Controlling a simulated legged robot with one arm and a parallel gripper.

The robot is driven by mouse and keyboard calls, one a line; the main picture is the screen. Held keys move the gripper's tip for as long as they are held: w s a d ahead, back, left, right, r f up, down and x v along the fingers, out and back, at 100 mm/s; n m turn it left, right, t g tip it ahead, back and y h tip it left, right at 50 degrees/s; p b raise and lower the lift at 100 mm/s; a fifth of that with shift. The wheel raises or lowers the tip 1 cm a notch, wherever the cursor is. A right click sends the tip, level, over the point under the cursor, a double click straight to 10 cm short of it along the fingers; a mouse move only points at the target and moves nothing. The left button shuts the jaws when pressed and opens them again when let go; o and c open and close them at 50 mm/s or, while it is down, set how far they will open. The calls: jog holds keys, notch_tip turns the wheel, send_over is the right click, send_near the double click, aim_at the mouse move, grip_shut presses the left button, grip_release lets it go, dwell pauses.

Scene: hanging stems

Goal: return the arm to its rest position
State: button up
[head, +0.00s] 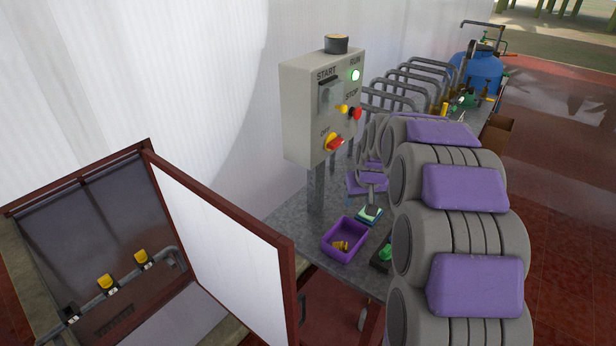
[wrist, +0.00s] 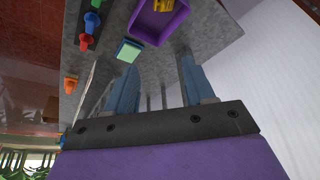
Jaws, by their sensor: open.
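My gripper (wrist: 158,62) shows in the wrist view with its two blue fingers apart and nothing between them. The grey bench top (wrist: 225,35) lies beyond the fingers. In the head view my grey and purple arm links (head: 465,230) fill the right side and hide part of the bench.
A grey control box (head: 303,115) stands on a post by the white wall. An open door (head: 225,250) stands at lower left. The bench holds a purple tray (head: 336,254), a green-topped block (head: 368,214) and, farther back, a blue tank (head: 475,75).

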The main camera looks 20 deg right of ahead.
jog(key=s+a+r+g, duration=0.1)
jog(key=s+a, duration=0.4)
jog(key=s, duration=0.4)
jog(key=s+a+r+n+g, duration=0.15)
jog(key=s+a, duration=0.25)
jog(key=s, duration=0.5)
jog(key=s+a+r+g, duration=0.1)
jog(key=s+a+g, duration=0.1)
jog(key=s+a, duration=0.5)
jog(key=s+f+g, duration=0.1)
jog(key=s, duration=1.6)
jog(key=shift+a+f+g, duration=0.3)
jog(key=shift+f+g, duration=0.05)
